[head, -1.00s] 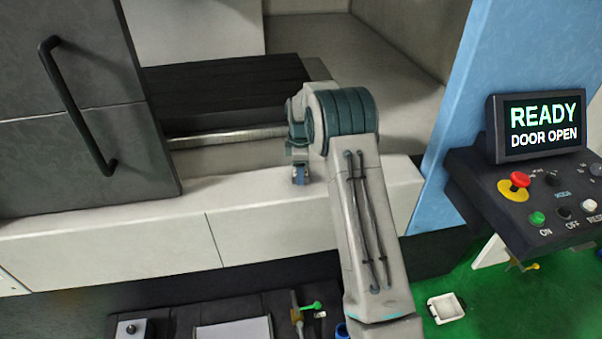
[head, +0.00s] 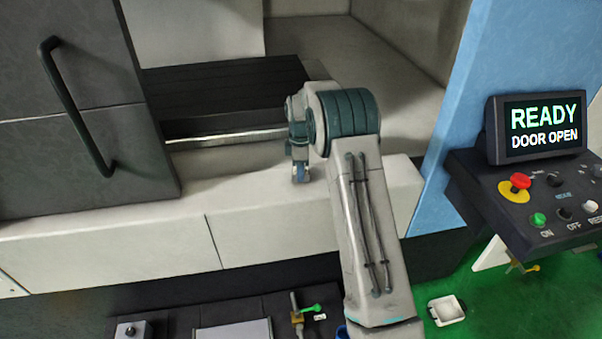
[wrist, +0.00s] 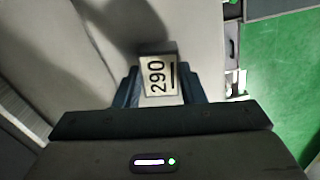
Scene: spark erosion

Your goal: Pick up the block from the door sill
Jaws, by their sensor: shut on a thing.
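The block (wrist: 158,77) shows in the wrist view as a small piece with a pale face marked "290". It sits between the two blue fingers of my gripper (wrist: 160,88), which are shut on it. In the head view my gripper (head: 300,174) points down at the pale door sill (head: 130,215), to the left of my arm's elbow-like joint. The block is hard to make out there, and I cannot tell whether it touches the sill.
The dark door with its bar handle (head: 75,105) stands at the left. A dark slab (head: 225,95) lies inside the open machine. A control panel (head: 530,190) reading "READY DOOR OPEN" is at the right. A white tray (head: 431,313) stands on the green floor.

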